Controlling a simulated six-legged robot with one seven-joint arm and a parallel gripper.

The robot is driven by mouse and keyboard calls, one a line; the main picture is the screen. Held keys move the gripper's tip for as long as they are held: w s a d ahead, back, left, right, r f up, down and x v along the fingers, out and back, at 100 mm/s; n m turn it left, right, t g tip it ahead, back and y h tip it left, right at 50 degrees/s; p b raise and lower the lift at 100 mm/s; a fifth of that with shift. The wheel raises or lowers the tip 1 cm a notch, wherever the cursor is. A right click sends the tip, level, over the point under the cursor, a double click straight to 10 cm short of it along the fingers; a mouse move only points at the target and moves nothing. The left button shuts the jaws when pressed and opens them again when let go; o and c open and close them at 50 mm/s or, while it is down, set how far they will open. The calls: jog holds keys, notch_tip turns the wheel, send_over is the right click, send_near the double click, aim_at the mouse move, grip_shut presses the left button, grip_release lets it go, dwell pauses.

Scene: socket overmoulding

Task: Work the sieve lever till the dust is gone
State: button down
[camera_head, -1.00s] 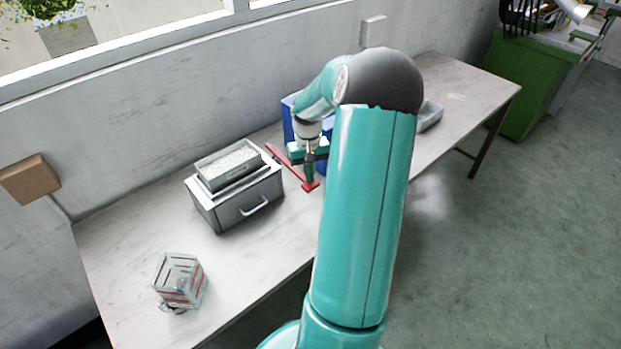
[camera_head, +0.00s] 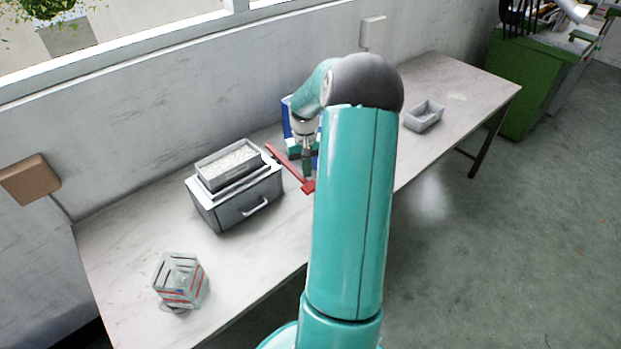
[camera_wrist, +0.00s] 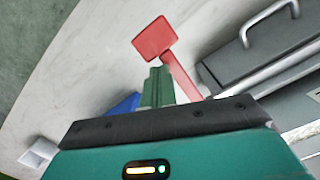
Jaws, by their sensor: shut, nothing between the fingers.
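The sieve (camera_head: 232,166) is a light tray of pale grains on top of a grey box (camera_head: 240,205) with a front handle. A red lever (camera_head: 287,164) runs along the box's right side and ends in a flat red paddle. In the wrist view the lever's paddle (camera_wrist: 155,39) is at the upper middle. My gripper (camera_head: 307,167) is shut and empty, beside the lever on its right. In the wrist view my gripper's green fingers (camera_wrist: 157,84) are close to the lever's shaft; I cannot tell whether they touch it. Dust is too small to make out.
A clear slotted container with red bands (camera_head: 180,282) stands at the table's front left. A blue bin (camera_head: 289,122) is behind my gripper, partly hidden. A small grey tray (camera_head: 424,116) lies to the right. The table (camera_head: 130,235) is bare at left.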

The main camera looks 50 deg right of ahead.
notch_tip(320, 180, up, 14)
jog(key=w, duration=0.1)
jog(key=shift+d+f, duration=0.15)
jog(key=shift+d, duration=0.25)
jog(key=shift+a+f, duration=0.1)
dwell(1.5)
